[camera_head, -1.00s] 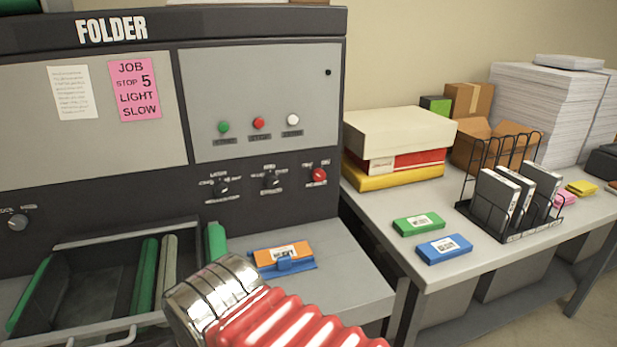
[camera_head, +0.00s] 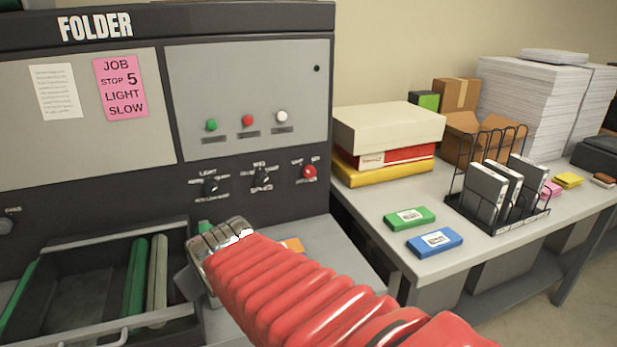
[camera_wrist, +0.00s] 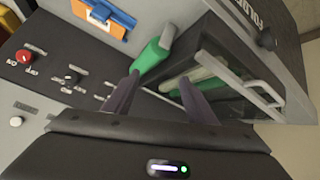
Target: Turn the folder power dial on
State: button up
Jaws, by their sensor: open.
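The folder machine (camera_head: 95,27) stands at the left. Its dark panel carries a row of dials. A red dial (camera_head: 309,171) at the right end has small labels above it that I cannot read surely. It also shows at the left of the wrist view (camera_wrist: 24,57). Two black dials, a left one (camera_head: 211,186) and a middle one (camera_head: 262,178), sit beside it. In the wrist view my gripper (camera_wrist: 160,92) is open, with nothing between its fingers, and apart from the red dial. In the head view my arm hides the fingertips.
An open drawer (camera_head: 70,254) with green and grey rollers lies below the panel. The table at the right holds green (camera_head: 410,217) and blue (camera_head: 435,242) boxes, a wire rack (camera_head: 530,216) and paper stacks (camera_head: 525,110).

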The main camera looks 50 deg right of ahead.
jog(key=w+d+t+h, duration=0.15)
jog(key=w+d, duration=0.35)
jog(key=d, duration=0.6)
jog(key=n+t+h, duration=0.3)
jog(key=t+h, duration=0.2)
send_near(309, 174)
jog(key=v, duration=0.5)
jog(key=x, duration=1.3)
jog(key=shift+w+d+r, duration=0.1)
jog(key=shift+w+d, duration=0.15)
jog(key=shift+a, duration=0.1)
jog(key=c, duration=1)
